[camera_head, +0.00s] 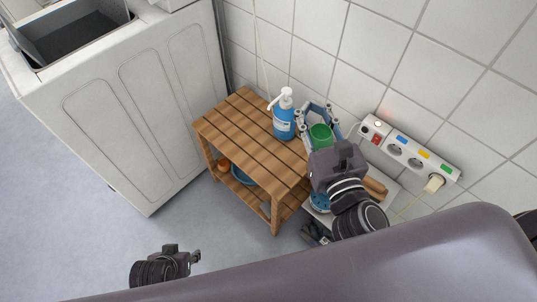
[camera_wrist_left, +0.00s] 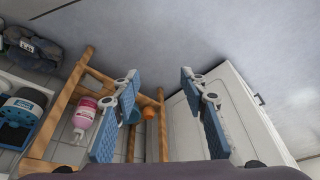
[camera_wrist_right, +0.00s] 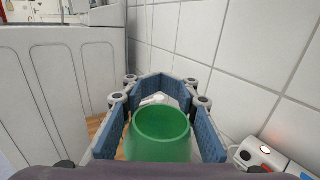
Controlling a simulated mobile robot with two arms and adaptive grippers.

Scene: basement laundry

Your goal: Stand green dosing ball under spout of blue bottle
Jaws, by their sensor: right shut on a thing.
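The blue bottle (camera_head: 284,125) with a white pump top stands upright on the slatted wooden table (camera_head: 232,126). Its white spout (camera_head: 272,103) points left in the head view. My right gripper (camera_head: 318,112) is shut on the green dosing ball (camera_head: 320,136), an open-topped cup, just right of the bottle. In the right wrist view the green dosing ball (camera_wrist_right: 160,132) sits between the blue pads with its opening up, and a white part of the pump shows behind it. My left gripper (camera_head: 194,258) is away from the table at lower left; the left wrist view shows its pads apart and empty (camera_wrist_left: 162,112).
A white washing machine (camera_head: 150,85) stands left of the table. The tiled wall is behind, with a socket strip (camera_head: 412,153) on the right. A pink bottle (camera_wrist_left: 86,116) and an orange item (camera_wrist_left: 150,112) are near the lower shelf. The table's left part is clear.

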